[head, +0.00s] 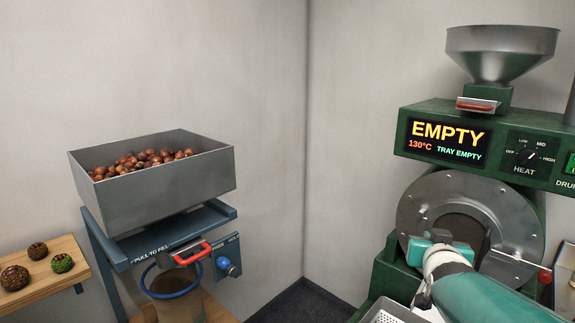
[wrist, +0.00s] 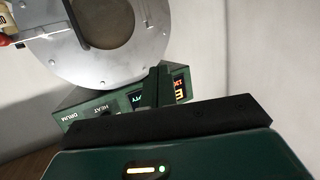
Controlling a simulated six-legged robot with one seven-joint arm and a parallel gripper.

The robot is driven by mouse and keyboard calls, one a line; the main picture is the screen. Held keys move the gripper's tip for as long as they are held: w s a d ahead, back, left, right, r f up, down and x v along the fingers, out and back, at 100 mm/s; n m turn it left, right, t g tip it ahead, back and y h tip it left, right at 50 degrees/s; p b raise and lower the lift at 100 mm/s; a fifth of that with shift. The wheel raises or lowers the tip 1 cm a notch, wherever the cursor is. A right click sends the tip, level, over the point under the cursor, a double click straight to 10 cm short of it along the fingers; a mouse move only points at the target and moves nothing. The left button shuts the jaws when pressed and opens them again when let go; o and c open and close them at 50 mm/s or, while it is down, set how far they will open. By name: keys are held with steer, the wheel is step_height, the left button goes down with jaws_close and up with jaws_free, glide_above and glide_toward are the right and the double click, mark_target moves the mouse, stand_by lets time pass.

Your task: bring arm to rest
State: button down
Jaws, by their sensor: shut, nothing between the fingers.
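My arm comes in from the lower right of the head view. My gripper (head: 428,243) is in front of the roaster's round steel drum face (head: 418,215), near its dark opening. I cannot tell from this view whether it touches the face. In the wrist view my gripper (wrist: 154,86) is shut and empty, with the drum face (wrist: 62,42) beyond it at upper left. The roaster's green control panel (wrist: 98,100) is partly hidden behind the gripper.
The roaster display (head: 446,143) reads EMPTY, 130°C, TRAY EMPTY. A steel funnel (head: 502,50) tops it; a perforated tray (head: 385,314) sits below. At left, a grey hopper (head: 160,200) holds chestnuts above a bag (head: 180,303). A wooden shelf (head: 50,284) holds three balls.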

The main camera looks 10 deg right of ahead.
steer(key=s+a+f+n+g+y, duration=0.2)
steer(key=s+a+f+g+y, duration=0.1)
steer(key=s+a, duration=0.7)
steer(key=s+a+f+n+g+y, duration=0.2)
steer(key=s+a+f+g, duration=0.3)
steer(key=s+a, duration=0.5)
steer(key=shift+n+y, duration=0.3)
steer(key=shift+y, duration=0.2)
steer(key=c, duration=2.1)
jaws_free()
steer(key=shift+w, duration=0.1)
